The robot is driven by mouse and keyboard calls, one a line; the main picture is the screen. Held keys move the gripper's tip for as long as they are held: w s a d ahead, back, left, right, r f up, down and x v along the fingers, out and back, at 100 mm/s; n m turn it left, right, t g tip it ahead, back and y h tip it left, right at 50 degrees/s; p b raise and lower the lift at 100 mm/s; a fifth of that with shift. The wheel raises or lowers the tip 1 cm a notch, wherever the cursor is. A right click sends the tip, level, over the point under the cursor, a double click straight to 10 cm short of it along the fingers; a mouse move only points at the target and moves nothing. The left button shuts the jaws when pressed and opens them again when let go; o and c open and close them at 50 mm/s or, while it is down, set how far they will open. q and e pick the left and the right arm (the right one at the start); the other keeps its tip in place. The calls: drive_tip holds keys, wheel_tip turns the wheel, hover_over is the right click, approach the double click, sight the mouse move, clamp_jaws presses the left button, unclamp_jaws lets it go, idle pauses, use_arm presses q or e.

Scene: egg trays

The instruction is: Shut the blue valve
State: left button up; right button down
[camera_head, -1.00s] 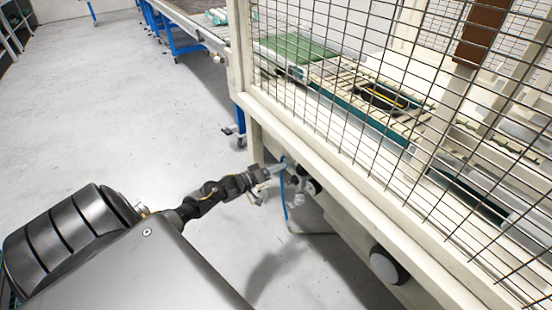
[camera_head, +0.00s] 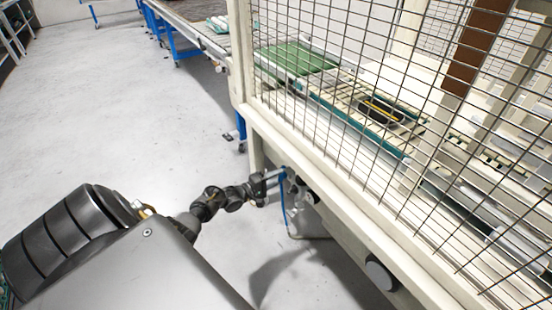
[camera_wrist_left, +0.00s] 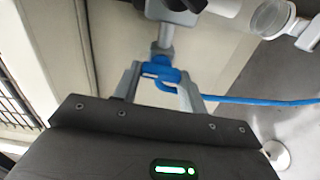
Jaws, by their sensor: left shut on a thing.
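The blue valve (camera_wrist_left: 160,74) shows in the left wrist view as a blue piece below a grey metal fitting, between the two fingers of my left gripper (camera_wrist_left: 162,84). The gripper is shut on it. A blue hose (camera_wrist_left: 250,101) runs off to the right from beside it. In the head view my left gripper (camera_head: 270,180) reaches the lower beam of the caged machine, where the valve is small and mostly hidden by the fingers. The blue hose (camera_head: 284,207) hangs down there. My right gripper is not in view.
The cream machine frame (camera_head: 340,205) with wire mesh stands at the right. A round dark knob (camera_head: 381,274) sits on its lower side. A clear bowl fitting (camera_wrist_left: 272,18) is close to the valve. Grey floor (camera_head: 130,110) is free at the left.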

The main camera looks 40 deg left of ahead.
use_arm(q)
drive_tip(key=shift+n, duration=0.3)
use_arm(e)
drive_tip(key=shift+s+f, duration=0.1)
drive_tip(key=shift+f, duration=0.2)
use_arm(q)
drive_tip(key=o, duration=1)
drive_tip(key=p+v, duration=0.1)
drive_tip(key=v, duration=0.9)
drive_tip(key=shift+s+a+p, duration=0.15)
drive_tip(key=shift+s+p, duration=0.2)
drive_tip(key=shift+p, duration=0.05)
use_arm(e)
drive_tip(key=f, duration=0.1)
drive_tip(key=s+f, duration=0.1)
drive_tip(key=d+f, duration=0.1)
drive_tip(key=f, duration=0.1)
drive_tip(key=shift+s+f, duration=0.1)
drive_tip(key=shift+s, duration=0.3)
